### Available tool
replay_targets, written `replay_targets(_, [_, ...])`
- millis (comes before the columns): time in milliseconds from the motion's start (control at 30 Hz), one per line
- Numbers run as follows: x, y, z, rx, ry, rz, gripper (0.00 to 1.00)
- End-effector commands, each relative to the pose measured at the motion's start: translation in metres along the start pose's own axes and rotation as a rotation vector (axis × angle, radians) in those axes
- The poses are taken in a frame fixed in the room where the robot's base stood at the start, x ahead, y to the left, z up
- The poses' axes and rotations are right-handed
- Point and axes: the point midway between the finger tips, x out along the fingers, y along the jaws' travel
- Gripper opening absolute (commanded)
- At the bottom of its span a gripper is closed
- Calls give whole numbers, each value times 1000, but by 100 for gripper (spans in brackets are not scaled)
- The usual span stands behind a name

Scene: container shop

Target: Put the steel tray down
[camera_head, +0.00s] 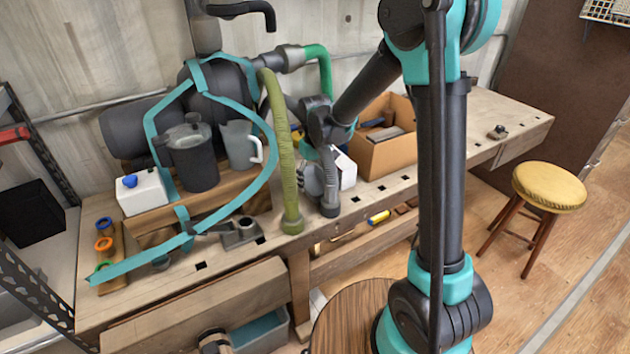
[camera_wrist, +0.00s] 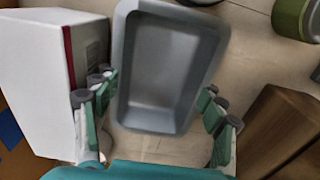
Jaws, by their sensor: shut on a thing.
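The steel tray (camera_wrist: 165,65) is a grey, rectangular, deep-sided pan, seen from above in the wrist view. It looks empty. My gripper (camera_wrist: 158,92) is shut on it, with green fingers at its left and right long sides. Whether the tray touches the surface below cannot be told.
A white box (camera_wrist: 35,75) with a red edge stands close left of the tray. A brown wooden block (camera_wrist: 275,130) is at right, and a green round container (camera_wrist: 292,18) at upper right. A cardboard box (camera_head: 385,155) stands on the bench behind my arm.

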Motion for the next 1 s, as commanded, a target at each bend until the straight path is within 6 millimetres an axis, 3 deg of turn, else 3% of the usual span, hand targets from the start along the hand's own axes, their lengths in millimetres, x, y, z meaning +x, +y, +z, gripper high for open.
replay_targets(100, [3,0,0,0,0,0,34])
replay_targets(133, [3,0,0,0,0,0,72])
replay_targets(200, [3,0,0,0,0,0,79])
replay_targets(633, [-6,0,0,0,0,0,79])
replay_targets(1000, [-76,0,0,0,0,0,79])
